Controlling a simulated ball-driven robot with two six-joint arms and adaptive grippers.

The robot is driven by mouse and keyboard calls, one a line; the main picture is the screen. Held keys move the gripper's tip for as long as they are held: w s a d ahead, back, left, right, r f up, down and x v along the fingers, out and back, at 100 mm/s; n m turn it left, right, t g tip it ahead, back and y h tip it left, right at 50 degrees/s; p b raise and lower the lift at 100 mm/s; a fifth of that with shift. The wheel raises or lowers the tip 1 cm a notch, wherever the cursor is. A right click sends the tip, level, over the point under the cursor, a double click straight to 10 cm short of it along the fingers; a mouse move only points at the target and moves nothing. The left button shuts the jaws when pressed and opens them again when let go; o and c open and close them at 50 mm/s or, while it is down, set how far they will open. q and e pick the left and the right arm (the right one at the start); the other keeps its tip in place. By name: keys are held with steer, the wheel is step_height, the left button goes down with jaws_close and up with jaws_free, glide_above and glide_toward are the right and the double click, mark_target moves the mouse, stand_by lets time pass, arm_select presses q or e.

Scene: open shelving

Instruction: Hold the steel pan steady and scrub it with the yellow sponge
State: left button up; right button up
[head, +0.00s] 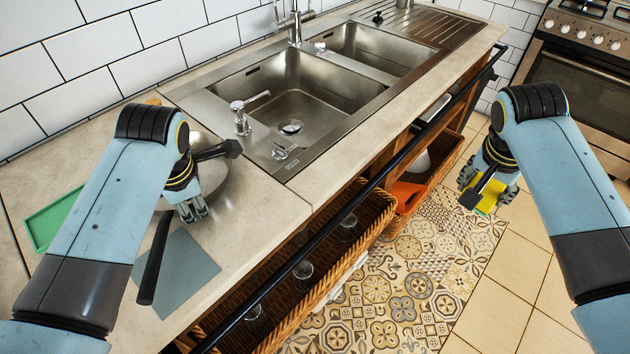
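The steel pan (218,172) sits on the counter left of the sink, largely hidden behind my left arm and gripper. A long black handle (152,262), apparently the pan's, extends toward the counter's front. My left gripper (193,210) is at the pan's near side, fingers pointing down; I cannot tell whether it grips the rim. My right gripper (488,190) is shut on the yellow sponge (489,196), off to the right, away from the counter and pan, with the tiled floor behind it. The sponge is partly hidden by the fingers.
A grey-blue cloth or mat (190,275) lies beside the handle, and a green tray (48,222) lies at far left. The double sink (290,105) with tap (295,22) is right of the pan. A dark rail (330,232) runs along the counter front above wicker baskets (290,318).

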arm_select(q)
steer(key=shift+w+f, duration=0.1)
steer(key=shift+f, duration=0.2)
jaws_close()
stand_by(1.3)
